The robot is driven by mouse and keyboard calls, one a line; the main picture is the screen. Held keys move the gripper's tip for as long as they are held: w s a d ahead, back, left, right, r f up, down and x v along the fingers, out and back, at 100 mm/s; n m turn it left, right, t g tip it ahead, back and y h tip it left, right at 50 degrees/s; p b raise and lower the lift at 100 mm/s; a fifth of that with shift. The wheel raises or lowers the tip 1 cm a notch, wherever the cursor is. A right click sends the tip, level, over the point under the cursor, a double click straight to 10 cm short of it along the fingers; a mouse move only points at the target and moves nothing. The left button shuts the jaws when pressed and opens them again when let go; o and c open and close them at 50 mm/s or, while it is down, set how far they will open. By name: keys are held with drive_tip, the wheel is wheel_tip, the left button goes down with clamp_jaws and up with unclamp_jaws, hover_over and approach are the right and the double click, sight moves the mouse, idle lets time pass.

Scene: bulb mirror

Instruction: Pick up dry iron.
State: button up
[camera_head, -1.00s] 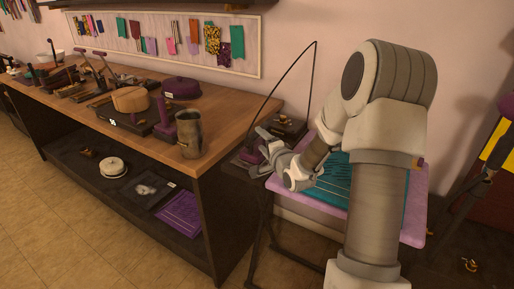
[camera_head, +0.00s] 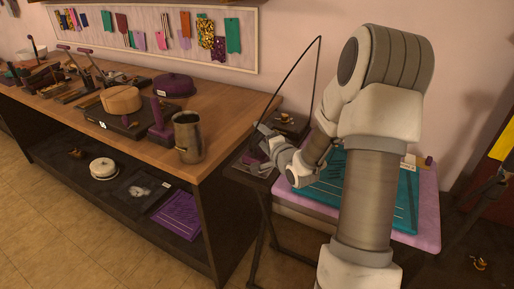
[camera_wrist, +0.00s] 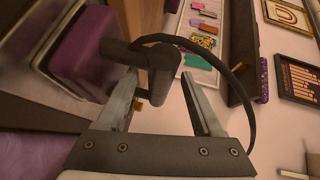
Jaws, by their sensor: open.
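The dry iron has a purple body (camera_wrist: 85,50) and a dark handle (camera_wrist: 162,70), with a dark cord curving off the handle in the wrist view. In the head view, a little of the purple iron (camera_head: 252,158) shows on a dark stand beside the workbench, mostly hidden by my gripper. My gripper (camera_wrist: 158,82) is open, with its fingers pointing at the iron and the dark handle between the fingertips. I cannot tell whether either finger touches it. In the head view my gripper (camera_head: 266,143) is at the stand, left of the ironing board.
A wooden workbench (camera_head: 225,105) stands to the left, with a metal mug (camera_head: 188,138) near its close corner and tools behind. The purple-edged ironing board (camera_head: 428,210), with teal cloth (camera_head: 405,200), lies under my arm. A thin dark rod (camera_head: 300,75) rises behind my gripper.

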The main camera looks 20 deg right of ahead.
drive_tip(key=shift+w, duration=0.3)
clamp_jaws()
idle(1.2)
drive_tip(key=shift+r, duration=0.1)
